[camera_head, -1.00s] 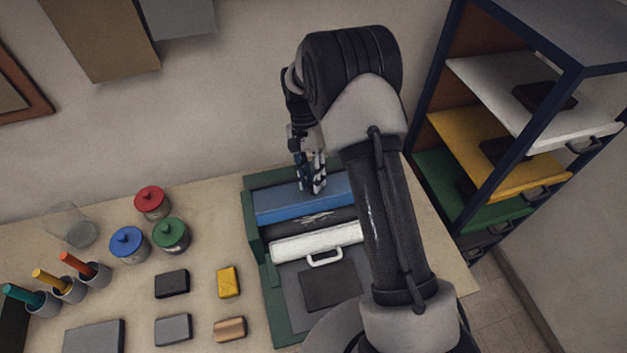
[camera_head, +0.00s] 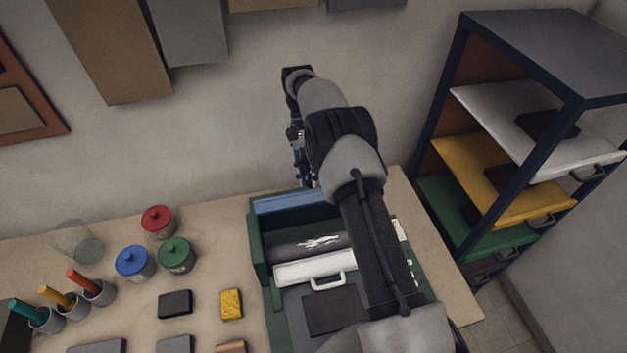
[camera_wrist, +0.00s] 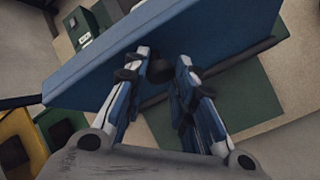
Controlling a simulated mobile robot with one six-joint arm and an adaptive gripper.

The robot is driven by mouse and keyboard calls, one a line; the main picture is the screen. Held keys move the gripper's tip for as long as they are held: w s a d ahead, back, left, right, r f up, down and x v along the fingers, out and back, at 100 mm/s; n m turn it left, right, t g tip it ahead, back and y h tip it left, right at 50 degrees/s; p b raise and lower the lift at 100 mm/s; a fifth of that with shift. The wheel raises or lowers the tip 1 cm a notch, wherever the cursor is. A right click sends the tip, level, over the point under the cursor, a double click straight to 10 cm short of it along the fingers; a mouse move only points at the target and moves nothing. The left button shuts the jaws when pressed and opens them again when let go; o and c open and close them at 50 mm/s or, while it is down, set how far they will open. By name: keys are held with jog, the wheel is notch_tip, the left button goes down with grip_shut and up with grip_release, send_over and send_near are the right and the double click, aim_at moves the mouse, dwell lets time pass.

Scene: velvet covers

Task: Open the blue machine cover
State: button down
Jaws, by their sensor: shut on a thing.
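The green machine (camera_head: 257,245) stands on the bench with its blue cover (camera_head: 292,202) at the back. The blue cover now shows as a narrow, steeply raised strip, and the dark inside in front of it is exposed. In the wrist view the cover (camera_wrist: 205,38) is a large blue panel across the top. My gripper (camera_head: 304,180) is at the cover's back side, partly hidden by my arm. In the wrist view its fingers (camera_wrist: 161,70) are closed in on a dark handle at the panel; the exact contact is partly hidden.
A white bar with a handle (camera_head: 327,283) lies across the machine's front. Red (camera_head: 158,222), blue (camera_head: 134,263) and green (camera_head: 176,255) jars stand to the left, beside a glass jar (camera_head: 78,242). A shelf rack (camera_head: 470,75) stands at the right. The wall is close behind.

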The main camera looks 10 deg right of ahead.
jog(key=shift+w+f, duration=0.5)
jog(key=shift+w, duration=0.35)
jog(key=c, duration=1.8)
grip_release()
jog(key=shift+a, duration=0.1)
jog(key=o, duration=0.3)
jog(key=shift+w+a+f, duration=0.15)
jog(key=shift+a+f, duration=0.05)
jog(key=shift+o, duration=1)
jog(key=shift+d, duration=0.2)
jog(key=shift+w+d, duration=0.15)
jog(key=shift+w, duration=0.05)
jog(key=shift+r, duration=0.25)
